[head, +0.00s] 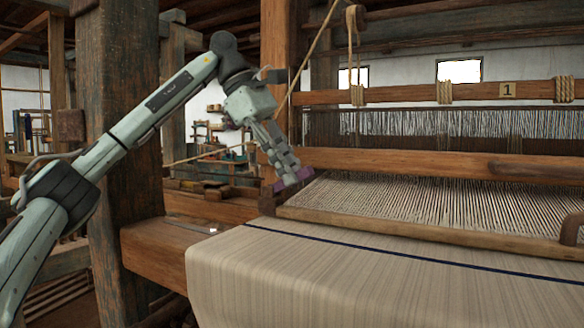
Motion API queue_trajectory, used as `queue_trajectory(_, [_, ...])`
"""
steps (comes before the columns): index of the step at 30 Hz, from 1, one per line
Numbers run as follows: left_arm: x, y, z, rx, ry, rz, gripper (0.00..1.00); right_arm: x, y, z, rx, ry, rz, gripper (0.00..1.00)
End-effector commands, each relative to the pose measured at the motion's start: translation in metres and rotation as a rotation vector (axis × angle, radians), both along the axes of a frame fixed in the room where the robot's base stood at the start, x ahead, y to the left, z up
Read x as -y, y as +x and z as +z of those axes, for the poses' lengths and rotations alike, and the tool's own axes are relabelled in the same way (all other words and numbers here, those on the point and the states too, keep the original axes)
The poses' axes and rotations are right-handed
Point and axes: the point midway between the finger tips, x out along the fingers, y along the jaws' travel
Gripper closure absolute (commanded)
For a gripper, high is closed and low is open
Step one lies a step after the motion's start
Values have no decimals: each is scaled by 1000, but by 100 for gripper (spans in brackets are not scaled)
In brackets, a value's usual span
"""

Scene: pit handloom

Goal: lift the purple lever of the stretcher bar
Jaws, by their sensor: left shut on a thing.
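The purple lever (305,175) shows as a small purple piece at the left edge of the cloth, close above the left end of a wooden bar (420,236). That bar runs across the cloth and may be the stretcher bar; I cannot tell how the lever joins it. My left gripper (293,177) reaches down from the upper left and is shut on the purple lever. Its fingers cover the middle of the lever, so only parts show on either side. My right gripper is not in view.
Woven cloth (360,285) with a dark blue stripe drapes over the loom's front. A thick wooden post (128,200) stands behind my left arm. A wooden crossbeam (430,166) spans behind the warp threads (420,205). A rope (318,50) hangs near the gripper.

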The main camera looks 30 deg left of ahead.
Motion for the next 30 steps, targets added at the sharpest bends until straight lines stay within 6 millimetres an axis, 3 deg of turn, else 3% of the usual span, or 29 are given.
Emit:
queue_trajectory(9, [-5,0,4,7,-111,-1,100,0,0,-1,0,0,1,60])
queue_trajectory(23, [-6,0,5,7,-125,-2,100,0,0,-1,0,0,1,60])
queue_trajectory(24, [-6,0,4,7,-125,-2,81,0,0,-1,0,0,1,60])
queue_trajectory(28, [-6,0,4,7,-124,-2,65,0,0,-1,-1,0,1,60])
queue_trajectory(30, [-6,0,4,8,-124,-1,62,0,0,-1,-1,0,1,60])
